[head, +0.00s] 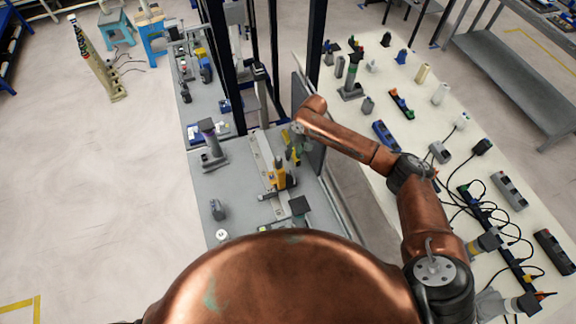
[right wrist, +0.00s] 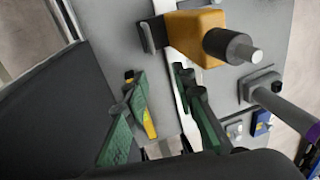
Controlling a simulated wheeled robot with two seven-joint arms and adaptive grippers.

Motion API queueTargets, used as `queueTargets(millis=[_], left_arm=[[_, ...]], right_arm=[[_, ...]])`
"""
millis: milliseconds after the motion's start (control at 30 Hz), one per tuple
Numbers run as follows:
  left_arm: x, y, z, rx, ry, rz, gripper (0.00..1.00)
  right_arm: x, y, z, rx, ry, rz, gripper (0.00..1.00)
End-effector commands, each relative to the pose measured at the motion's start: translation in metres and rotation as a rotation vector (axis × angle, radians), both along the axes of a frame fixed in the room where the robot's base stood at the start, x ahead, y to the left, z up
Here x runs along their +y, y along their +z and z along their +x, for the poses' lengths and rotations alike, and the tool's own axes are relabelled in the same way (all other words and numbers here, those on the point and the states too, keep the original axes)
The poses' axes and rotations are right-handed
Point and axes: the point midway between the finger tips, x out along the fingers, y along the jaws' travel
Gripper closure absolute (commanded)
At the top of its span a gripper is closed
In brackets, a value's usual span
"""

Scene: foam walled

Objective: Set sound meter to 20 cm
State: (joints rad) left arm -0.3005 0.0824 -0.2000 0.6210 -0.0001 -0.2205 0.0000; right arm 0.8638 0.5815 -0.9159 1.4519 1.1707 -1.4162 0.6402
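The yellow sound meter (head: 279,178) with dark parts stands at a pale rail (head: 262,150) on the grey bench. In the right wrist view it appears to be the orange-yellow body (right wrist: 190,30) with a black and grey cylindrical end, at the top beside the pale rail (right wrist: 183,90). My right gripper (head: 292,145) is over the bench, a little beyond the meter in the head view. In the right wrist view its green fingers (right wrist: 165,120) are apart, with no meter between them. Scale marks are too small to read. My left gripper is out of view.
A small yellow-and-black item (right wrist: 148,120) shows between the fingers' outlines; its distance is unclear. A grey-purple stand (head: 211,145) is left of the rail. A dark upright panel (head: 308,120) stands close to my right gripper. The right table (head: 405,135) holds many devices and cables.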

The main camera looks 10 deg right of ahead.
Motion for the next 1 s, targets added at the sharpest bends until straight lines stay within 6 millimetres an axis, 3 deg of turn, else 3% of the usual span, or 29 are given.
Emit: queueTargets(millis=[167,600,1000], left_arm=[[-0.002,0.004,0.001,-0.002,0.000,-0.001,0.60],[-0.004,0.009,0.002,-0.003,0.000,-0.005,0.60],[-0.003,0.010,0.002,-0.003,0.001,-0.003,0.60]], right_arm=[[-0.008,-0.019,-0.015,0.046,-0.017,-0.038,0.76],[0.004,-0.078,-0.017,0.043,-0.016,-0.036,0.76],[0.005,-0.085,-0.017,0.041,-0.015,-0.036,0.76]])
